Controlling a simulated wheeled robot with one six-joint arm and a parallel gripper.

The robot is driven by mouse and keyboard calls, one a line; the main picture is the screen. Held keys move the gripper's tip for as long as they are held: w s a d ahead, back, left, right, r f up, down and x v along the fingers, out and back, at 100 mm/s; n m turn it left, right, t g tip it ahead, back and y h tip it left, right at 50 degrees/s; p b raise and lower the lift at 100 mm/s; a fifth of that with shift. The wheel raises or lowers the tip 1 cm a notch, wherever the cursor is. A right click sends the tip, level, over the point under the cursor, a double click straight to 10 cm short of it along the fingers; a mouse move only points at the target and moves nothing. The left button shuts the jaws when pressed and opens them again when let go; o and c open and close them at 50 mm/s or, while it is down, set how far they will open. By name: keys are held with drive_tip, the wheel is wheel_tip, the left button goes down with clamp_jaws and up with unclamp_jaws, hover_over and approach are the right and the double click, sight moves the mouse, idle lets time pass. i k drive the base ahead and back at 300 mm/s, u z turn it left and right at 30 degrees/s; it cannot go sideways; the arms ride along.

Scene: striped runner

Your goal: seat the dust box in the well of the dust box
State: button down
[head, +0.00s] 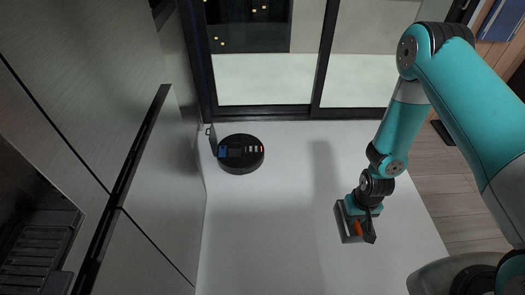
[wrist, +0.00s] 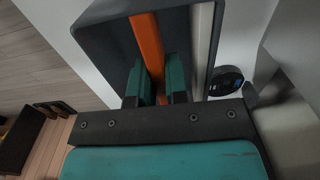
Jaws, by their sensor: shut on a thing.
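The dust box (head: 348,236) is a dark grey open-looking box with an orange bar and a pale strip. My gripper (head: 360,217) is shut on it, with the box held at the fingertips over the white surface. In the wrist view the teal fingers (wrist: 154,86) close on the orange bar of the dust box (wrist: 95,38). The round black robot vacuum (head: 241,154) lies to the left and farther back, apart from the box. Its top has a blue patch and small light and red marks; the well is too small to make out. The vacuum (wrist: 227,77) also shows in the wrist view.
The white floor (head: 270,230) between my gripper and the vacuum is clear. Grey cabinets (head: 150,220) with a long black handle stand at left. A glass door (head: 265,80) is behind the vacuum. Wood flooring (head: 465,205) lies at right.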

sight(235, 155)
drive_tip(key=z, duration=0.4)
drive_tip(key=i, duration=1.55)
drive_tip(key=u, duration=0.3)
drive_tip(key=i, duration=0.95)
drive_tip(key=u, duration=1.35)
drive_tip(key=i, duration=0.55)
drive_tip(key=u, duration=0.45)
